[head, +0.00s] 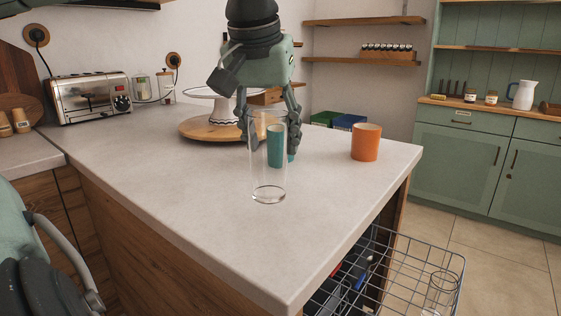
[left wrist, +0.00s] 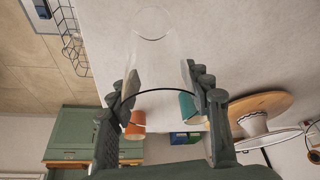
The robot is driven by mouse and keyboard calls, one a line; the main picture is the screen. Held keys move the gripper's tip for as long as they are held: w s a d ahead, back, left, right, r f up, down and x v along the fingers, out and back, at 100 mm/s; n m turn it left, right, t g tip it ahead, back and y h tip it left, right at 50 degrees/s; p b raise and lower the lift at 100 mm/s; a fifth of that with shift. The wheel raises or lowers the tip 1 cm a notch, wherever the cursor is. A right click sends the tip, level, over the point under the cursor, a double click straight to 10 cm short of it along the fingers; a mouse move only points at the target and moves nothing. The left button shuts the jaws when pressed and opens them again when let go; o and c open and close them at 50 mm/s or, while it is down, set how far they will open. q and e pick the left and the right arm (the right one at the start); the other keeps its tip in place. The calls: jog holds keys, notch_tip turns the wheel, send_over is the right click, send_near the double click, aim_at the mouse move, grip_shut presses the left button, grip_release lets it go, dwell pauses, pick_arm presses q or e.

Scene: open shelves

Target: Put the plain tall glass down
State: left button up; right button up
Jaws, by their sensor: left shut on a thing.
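The plain tall glass (head: 268,180) is clear and upright over the pale island counter (head: 190,190). My left gripper (head: 268,128) comes down from above and is shut on its upper part, one finger on each side. The left wrist view shows the glass (left wrist: 155,62) between the two fingers (left wrist: 160,90), its round base pointing away toward the counter. I cannot tell whether the base touches the counter. A teal cup (head: 276,150) stands just behind the glass and shows partly through it. My right gripper is not in view.
An orange cup (head: 366,143) stands to the right of the glass. A round wooden board (head: 190,128) with a white cake stand (head: 209,93) is behind left. A wire rack (head: 410,270) sticks out below the right edge. The front counter is clear.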

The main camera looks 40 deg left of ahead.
pick_arm(q)
jog(key=x, duration=0.3)
jog(key=d+x, duration=0.1)
jog(key=x, duration=0.1)
jog(key=shift+w+a+f, duration=0.1)
jog(key=shift+w+f, duration=0.15)
jog(key=shift+w, duration=0.05)
jog(key=o, duration=0.9)
jog(key=shift+f, duration=0.1)
jog(key=shift+c, duration=0.2)
jog(key=v, duration=1.2)
jog(key=shift+s, duration=0.15)
